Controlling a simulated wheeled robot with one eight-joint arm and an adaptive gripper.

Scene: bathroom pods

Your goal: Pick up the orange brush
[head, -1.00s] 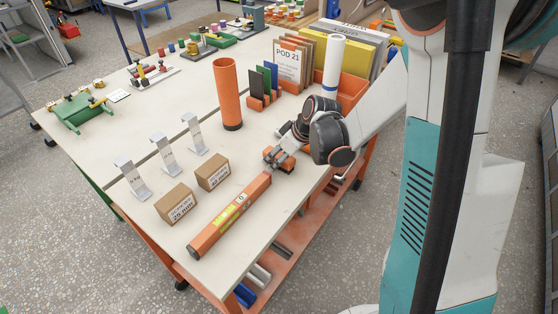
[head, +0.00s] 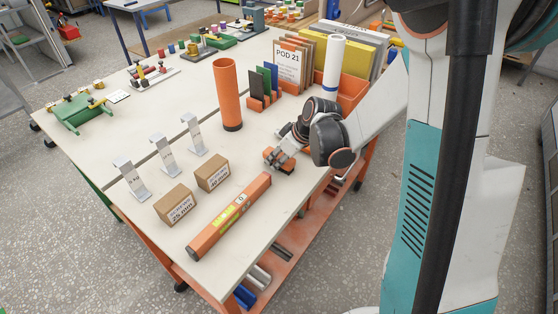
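A small orange object, which looks like the orange brush (head: 270,154), lies on the pale tabletop right of the middle. My gripper (head: 280,157) points down at it from the upper right, with its fingers over or around it. The fingers hide part of the orange object. At this size I cannot tell whether the fingers touch it, or whether they are open or shut. The object appears to be at table height.
An orange level (head: 230,215) and two cardboard boxes (head: 176,205) lie to the front left. An orange tube (head: 228,94) stands behind my gripper. A white roll (head: 333,66) and an orange folder bin (head: 352,92) stand near my arm. The left tabletop has free room.

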